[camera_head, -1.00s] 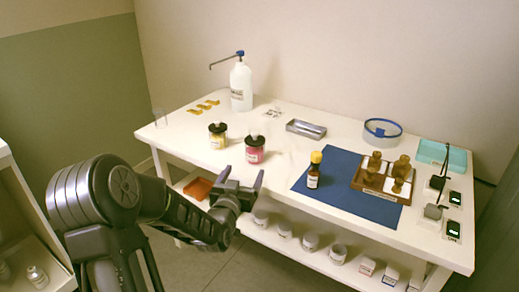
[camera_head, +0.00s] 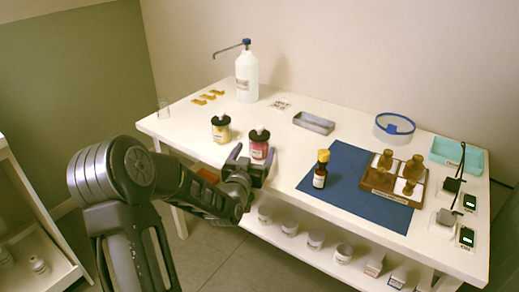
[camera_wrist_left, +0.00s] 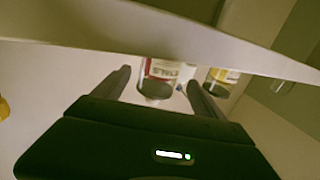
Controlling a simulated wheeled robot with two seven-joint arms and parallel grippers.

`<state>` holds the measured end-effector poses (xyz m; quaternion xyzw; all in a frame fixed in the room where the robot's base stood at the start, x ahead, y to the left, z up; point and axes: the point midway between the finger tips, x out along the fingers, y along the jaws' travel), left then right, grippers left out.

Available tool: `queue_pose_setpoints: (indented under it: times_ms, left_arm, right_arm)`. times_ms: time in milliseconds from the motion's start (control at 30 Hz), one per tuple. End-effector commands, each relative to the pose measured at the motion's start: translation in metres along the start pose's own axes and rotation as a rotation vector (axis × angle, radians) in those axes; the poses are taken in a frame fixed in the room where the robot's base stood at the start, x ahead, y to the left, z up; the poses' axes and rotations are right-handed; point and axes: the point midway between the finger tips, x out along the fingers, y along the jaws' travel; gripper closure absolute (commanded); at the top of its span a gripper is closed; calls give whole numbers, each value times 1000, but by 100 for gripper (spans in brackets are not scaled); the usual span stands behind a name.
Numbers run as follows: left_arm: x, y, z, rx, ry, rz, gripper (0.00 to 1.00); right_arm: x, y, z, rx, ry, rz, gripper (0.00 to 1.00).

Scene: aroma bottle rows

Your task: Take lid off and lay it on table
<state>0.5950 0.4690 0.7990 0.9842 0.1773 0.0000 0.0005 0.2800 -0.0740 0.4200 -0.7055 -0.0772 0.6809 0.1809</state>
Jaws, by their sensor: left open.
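A jar with pink contents (camera_head: 259,151) stands upright near the front edge of the white table (camera_head: 285,165). My right gripper is out of view.
A metal tray (camera_head: 314,123) and a pump bottle (camera_head: 246,80) stand behind. Table between pink jar and mat is clear.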

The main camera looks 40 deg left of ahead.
Motion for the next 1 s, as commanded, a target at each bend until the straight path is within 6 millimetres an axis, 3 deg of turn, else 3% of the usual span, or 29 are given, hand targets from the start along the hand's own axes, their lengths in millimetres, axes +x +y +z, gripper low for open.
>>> queue_pose_setpoints:
  times_ms: [267, 667, 1000]
  left_arm:
    - [2, 0, 0, 0, 0, 0, 19]
    - [50, 2, 0, 0, 0, 0, 19]
    - [52, 2, 0, 1, 0, 0, 19]
  right_arm:
    - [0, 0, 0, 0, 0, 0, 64]
    - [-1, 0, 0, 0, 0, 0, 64]
    - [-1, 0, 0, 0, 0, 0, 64]
